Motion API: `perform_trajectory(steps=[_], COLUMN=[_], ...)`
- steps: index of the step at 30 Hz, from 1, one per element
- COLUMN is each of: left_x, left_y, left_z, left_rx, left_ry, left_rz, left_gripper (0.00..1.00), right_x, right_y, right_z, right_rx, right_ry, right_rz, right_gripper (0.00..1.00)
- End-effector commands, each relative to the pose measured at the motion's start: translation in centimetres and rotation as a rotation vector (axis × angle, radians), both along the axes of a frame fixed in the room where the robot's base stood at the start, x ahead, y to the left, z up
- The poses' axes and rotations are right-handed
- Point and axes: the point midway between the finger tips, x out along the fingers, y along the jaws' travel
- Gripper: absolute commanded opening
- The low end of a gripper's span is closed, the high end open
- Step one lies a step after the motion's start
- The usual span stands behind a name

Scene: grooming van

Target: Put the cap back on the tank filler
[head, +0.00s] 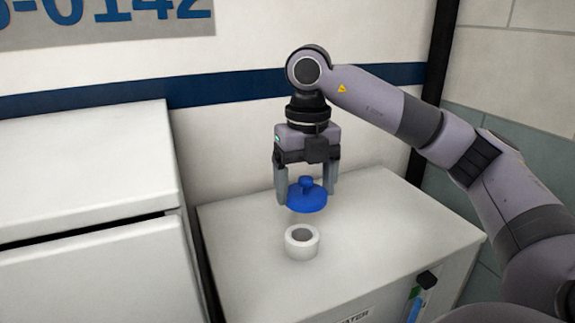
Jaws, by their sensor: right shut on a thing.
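The blue cap (307,199) is a round disc with a knob on top. My right gripper (307,191) points down and is shut on the cap, one finger on each side. The cap looks about level and is held in the air, apart from the filler and just above it in the picture. The tank filler (302,251) is a short white ring with a dark opening, uncovered, on top of the white tank (390,222). My left gripper is not in view.
A white cabinet (85,160) with a dark gap stands to the left of the tank. A black knob (428,280) and a blue handle (415,309) are on the tank's front right. The wall is close behind. The tank top around the filler is clear.

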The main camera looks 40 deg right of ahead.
Motion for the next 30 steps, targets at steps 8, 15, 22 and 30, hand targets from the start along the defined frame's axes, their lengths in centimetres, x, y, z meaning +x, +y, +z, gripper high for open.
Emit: perform_trajectory(steps=[8,15,22,30], left_x=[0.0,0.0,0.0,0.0], left_y=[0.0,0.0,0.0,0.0], left_z=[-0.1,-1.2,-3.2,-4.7], left_rx=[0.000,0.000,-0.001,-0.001], left_ry=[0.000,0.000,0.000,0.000], left_rz=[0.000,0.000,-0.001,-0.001], left_gripper=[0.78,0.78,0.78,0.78], right_x=[-1.2,-1.2,-1.2,-1.2], right_y=[-0.1,-0.1,-0.1,0.0], right_z=[-0.5,-2.0,-4.3,-6.4], right_rx=[0.000,0.001,0.000,0.001], right_ry=[0.000,-0.001,-0.001,0.000], right_rz=[0.059,0.057,0.057,0.057], right_gripper=[0.52,0.52,0.52,0.52])
